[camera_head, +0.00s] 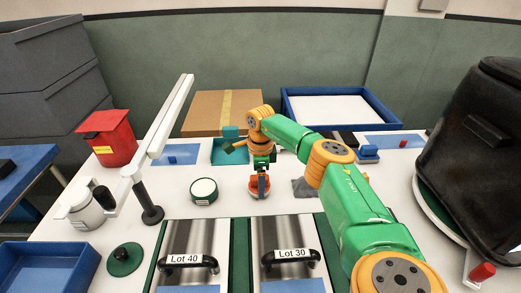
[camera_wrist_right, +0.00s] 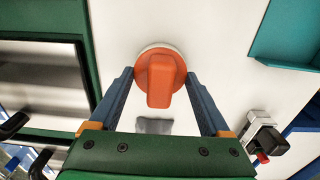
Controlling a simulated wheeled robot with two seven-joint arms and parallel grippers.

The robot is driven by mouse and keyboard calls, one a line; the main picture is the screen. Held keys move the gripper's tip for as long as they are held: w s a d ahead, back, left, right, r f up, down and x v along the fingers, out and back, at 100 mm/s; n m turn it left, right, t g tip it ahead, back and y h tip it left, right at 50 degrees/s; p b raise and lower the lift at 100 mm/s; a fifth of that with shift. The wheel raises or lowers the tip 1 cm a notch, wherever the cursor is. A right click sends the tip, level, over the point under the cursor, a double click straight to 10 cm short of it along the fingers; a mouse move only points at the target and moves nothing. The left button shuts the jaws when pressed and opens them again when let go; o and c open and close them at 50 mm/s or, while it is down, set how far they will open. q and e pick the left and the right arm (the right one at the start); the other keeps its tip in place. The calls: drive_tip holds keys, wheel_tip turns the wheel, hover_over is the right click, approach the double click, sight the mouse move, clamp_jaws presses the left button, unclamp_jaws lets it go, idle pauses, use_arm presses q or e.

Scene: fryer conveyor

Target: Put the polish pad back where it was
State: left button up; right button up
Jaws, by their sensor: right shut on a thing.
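The polish pad appears to be the orange round piece with a raised grip bar and a white underside (camera_wrist_right: 160,68) in the right wrist view. In the head view it shows as a small orange shape (camera_head: 259,190) low between the fingers. My right gripper (camera_head: 260,180) is shut on it, with a blue finger at each side of the orange body in the wrist view (camera_wrist_right: 160,84). It is over the white table behind the two lot trays. I cannot tell whether the pad touches the table. My left gripper is not in view.
A round white-topped tin (camera_head: 203,190) stands left of the gripper, and a grey cloth (camera_head: 304,187) lies right. A teal tray (camera_head: 229,157) and cardboard box (camera_head: 222,108) are behind. The black stand (camera_head: 150,213), Lot 40 tray (camera_head: 187,240) and Lot 30 tray (camera_head: 285,236) are nearer.

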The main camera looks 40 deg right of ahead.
drive_tip(key=shift+f, duration=0.1)
drive_tip(key=shift+f, duration=0.15)
drive_tip(key=o, duration=1.1)
drive_tip(key=shift+o, duration=0.2)
drive_tip(key=shift+b, duration=0.3)
drive_tip(key=r, duration=0.5)
drive_tip(key=r+b, duration=0.1)
drive_tip(key=r, duration=0.1)
drive_tip(key=shift+w+a+r, duration=0.1)
drive_tip(key=shift+a+r, duration=0.05)
drive_tip(key=shift+a, duration=0.1)
